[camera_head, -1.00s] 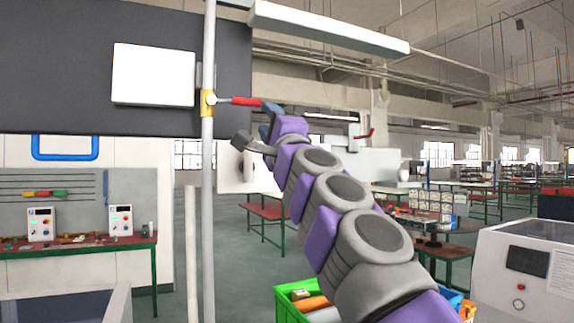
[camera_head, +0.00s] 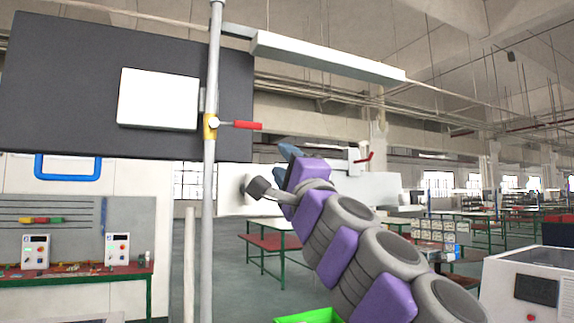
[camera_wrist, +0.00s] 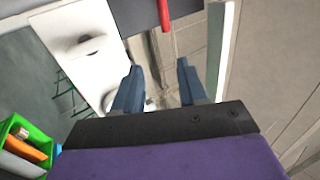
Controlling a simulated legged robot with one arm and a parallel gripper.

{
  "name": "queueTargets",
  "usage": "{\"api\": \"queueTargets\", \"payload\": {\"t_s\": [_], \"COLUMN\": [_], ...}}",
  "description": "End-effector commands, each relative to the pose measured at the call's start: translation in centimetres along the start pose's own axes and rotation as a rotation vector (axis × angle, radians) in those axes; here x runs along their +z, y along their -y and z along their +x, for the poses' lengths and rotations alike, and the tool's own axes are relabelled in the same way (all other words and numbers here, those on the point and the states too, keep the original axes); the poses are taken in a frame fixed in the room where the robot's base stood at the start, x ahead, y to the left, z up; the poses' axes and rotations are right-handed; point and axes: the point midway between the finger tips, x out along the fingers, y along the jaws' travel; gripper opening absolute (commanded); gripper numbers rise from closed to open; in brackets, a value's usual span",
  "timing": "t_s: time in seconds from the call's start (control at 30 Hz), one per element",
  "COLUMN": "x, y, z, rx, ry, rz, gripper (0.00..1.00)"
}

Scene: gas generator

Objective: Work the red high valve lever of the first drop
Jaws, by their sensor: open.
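The red valve lever (camera_head: 246,125) sticks out to the right, nearly horizontal, from a brass valve (camera_head: 210,126) on the grey vertical pipe (camera_head: 208,200). In the wrist view a red handle (camera_wrist: 164,14) shows at the top edge, beyond the fingertips. My gripper (camera_head: 287,153) is below and to the right of the lever's tip in the head view, apart from it. In the wrist view its two blue fingers (camera_wrist: 160,76) stand spread with nothing between them.
A second red lever (camera_head: 366,157) is farther right, behind my arm. A white box (camera_head: 158,98) on a dark panel (camera_head: 60,75) stands left of the pipe. A green crate (camera_wrist: 22,140) with orange items is low at the left of the wrist view.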

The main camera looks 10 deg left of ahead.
Motion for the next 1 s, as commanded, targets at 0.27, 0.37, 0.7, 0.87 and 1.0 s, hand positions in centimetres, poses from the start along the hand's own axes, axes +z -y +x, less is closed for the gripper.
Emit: {"api": "queueTargets", "payload": {"t_s": [0.27,0.37,0.7,0.87,1.0], "x": [0.2,0.3,0.3,0.3,0.4], "y": [0.2,0.3,0.3,0.3,0.4], "z": [-1.0,-1.2,-1.3,-1.3,-1.4], "rx": [-0.008,-0.011,-0.013,-0.013,-0.015], "ry": [0.005,0.007,0.006,0.006,0.01], "rz": [0.005,0.005,0.004,0.004,0.0], "gripper": [0.41,0.41,0.41,0.41,0.41]}}
